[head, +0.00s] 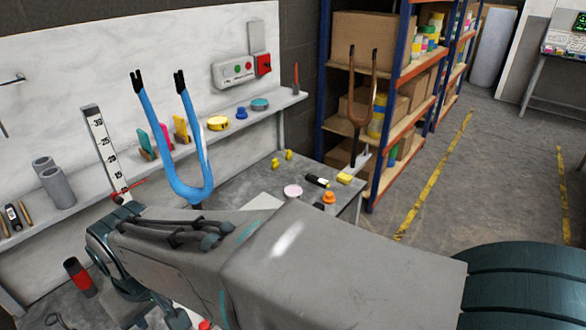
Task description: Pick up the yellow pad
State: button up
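A flat yellow pad (181,129) stands upright on the wall ledge, beside a pink pad (164,136) and a green pad (147,144). A small yellow block (344,178) lies at the right corner of the bench; I cannot tell whether it is also a pad. My arm reaches across the foreground from the right. My gripper (135,305) is at the lower left, below and apart from the ledge. Its fingertips are not clearly seen, so its opening and contents cannot be told.
A blue fork (203,150) stands upright between my arm and the ledge. A yellow tape roll (218,123) and a teal disc (259,104) sit farther along the ledge (290,100). A pink-topped tub (292,191) and an orange knob (329,197) stand on the bench. Shelving (400,75) stands behind.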

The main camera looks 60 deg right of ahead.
aim_at(344, 178)
jog(key=z, duration=2.3)
